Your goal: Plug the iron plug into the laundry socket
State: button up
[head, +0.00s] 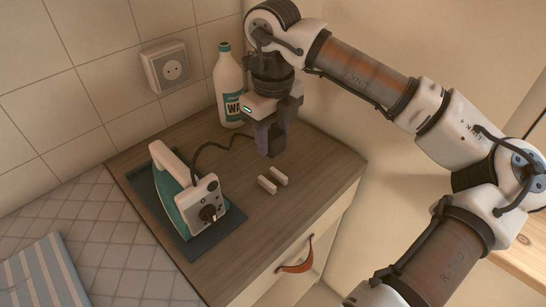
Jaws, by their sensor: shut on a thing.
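The iron (176,190), teal and white, rests on a dark blue mat (213,240) on the wooden counter. Its dark cord (215,146) curves up and right and passes out of sight by my gripper (273,150). My gripper points down over the counter, to the right of the iron, and is shut. The plug itself is hidden by the fingers; the cord leading there suggests that it is what I hold.
A white bottle (228,85) with a teal label stands between the socket and my gripper, near the wall. Two small pale blocks (267,184) lie below my gripper. A striped cloth (45,275) lies at lower left. The drawer has a leather pull (296,262).

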aim_at(273, 133)
notch_tip(273, 133, up, 12)
jog(key=shift+b, duration=0.4)
